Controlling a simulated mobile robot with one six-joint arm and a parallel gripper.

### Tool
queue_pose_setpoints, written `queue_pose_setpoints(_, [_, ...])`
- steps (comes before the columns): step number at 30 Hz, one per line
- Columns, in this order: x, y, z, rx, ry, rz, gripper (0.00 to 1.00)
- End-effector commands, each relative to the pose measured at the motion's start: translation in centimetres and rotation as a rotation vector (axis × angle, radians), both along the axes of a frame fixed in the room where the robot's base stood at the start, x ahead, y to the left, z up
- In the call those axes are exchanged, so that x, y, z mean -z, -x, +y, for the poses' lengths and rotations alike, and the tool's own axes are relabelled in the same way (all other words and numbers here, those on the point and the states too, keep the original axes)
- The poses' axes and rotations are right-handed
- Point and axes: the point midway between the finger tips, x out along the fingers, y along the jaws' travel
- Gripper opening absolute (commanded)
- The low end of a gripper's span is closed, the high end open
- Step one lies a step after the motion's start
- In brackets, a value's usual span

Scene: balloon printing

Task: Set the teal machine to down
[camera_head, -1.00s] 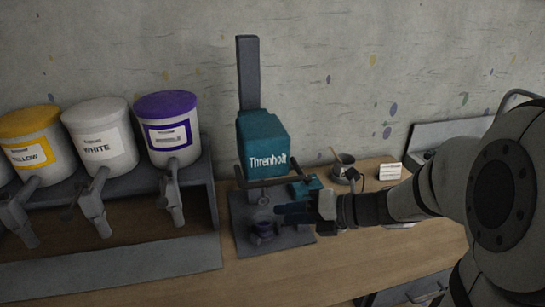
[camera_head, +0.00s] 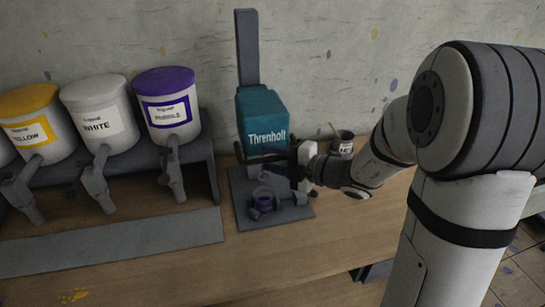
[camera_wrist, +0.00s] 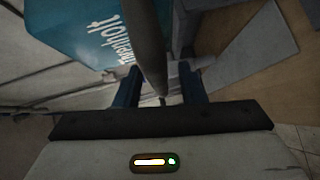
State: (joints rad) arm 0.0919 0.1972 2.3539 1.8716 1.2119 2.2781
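The teal machine (camera_head: 262,122), labelled "Threnholt", stands on the bench with its teal head raised on a dark column above a grey base. The head also shows at upper left in the wrist view (camera_wrist: 75,30). A small purple-topped piece (camera_head: 264,203) sits on the base under the head. My gripper (camera_head: 294,170) is at the machine's right side, just below the head. In the wrist view, its two blue fingers (camera_wrist: 160,90) stand apart with a dark bar (camera_wrist: 148,45) of the machine running between them. A gap shows beside the bar; firm contact is not visible.
Yellow, white and purple paint buckets (camera_head: 167,110) with spouts stand on a grey rack (camera_head: 110,245) at left. A dark cup (camera_head: 342,145) with a stick stands behind my arm.

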Motion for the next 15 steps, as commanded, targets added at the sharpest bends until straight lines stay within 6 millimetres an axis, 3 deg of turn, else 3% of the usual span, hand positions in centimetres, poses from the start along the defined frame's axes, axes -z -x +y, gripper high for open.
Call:
queue_pose_setpoints(9, [0.06,-0.12,0.26,-0.001,0.001,0.000,0.35])
queue_pose_setpoints(15, [0.05,-0.11,0.25,-0.001,0.001,0.000,0.19])
